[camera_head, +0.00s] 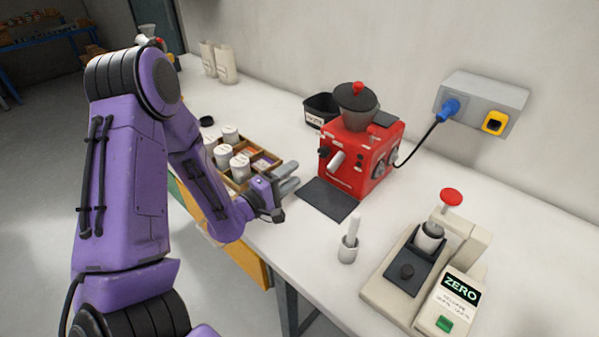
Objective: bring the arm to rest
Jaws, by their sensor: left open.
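My left arm, purple with black joints, comes in from the left, bends at a high elbow and reaches down to the bench. My left gripper (287,181) is open, with nothing seen between its grey fingers. It hangs at the bench's front side, between the wooden tray (240,181) and the dark mat (328,198). The forearm hides part of the tray and the bench edge. My right gripper is not in view.
A red machine (357,157) with a grey hopper stands behind the mat, its cord plugged into a wall socket box (485,96).

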